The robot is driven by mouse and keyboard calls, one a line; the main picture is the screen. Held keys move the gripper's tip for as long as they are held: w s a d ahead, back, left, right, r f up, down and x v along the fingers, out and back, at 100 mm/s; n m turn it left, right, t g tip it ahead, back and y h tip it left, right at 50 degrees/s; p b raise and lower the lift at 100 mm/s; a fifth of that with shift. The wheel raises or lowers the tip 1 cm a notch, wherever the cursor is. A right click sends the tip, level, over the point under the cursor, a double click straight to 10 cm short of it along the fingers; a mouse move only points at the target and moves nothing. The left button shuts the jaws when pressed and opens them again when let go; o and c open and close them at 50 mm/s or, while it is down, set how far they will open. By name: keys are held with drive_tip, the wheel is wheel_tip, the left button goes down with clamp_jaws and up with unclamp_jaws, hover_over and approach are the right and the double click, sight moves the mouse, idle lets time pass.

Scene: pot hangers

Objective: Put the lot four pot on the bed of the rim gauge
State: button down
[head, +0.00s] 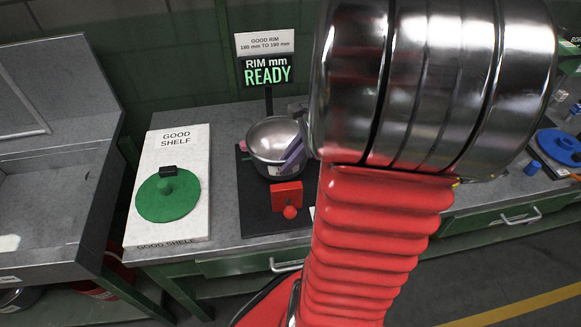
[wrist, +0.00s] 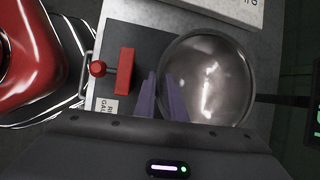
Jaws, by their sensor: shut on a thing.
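The steel pot (head: 272,137) is upright at the back of the rim gauge's dark bed (head: 252,212). In the wrist view, the pot (wrist: 212,78) shows its empty inside. My gripper (head: 293,156) is shut on the pot's near wall, with its purple fingers (wrist: 162,92) on either side of the rim. I cannot tell whether the pot's base touches the bed. A label on the pot is mostly hidden by the fingers. The gauge's red block with a red knob (head: 287,200) stands in front of the pot. The gauge display (head: 266,70) reads "RIM mm READY".
A grey open bin (head: 50,190) is at far left. A blue round item (head: 560,146) lies at far right. My arm blocks the middle of the head view.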

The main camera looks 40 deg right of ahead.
sight(285, 175)
drive_tip(key=shift+f, duration=0.1)
drive_tip(key=shift+f, duration=1.75)
drive_tip(key=c, duration=1.9)
unclamp_jaws()
drive_tip(key=shift+o, duration=0.4)
drive_tip(key=v, duration=1.2)
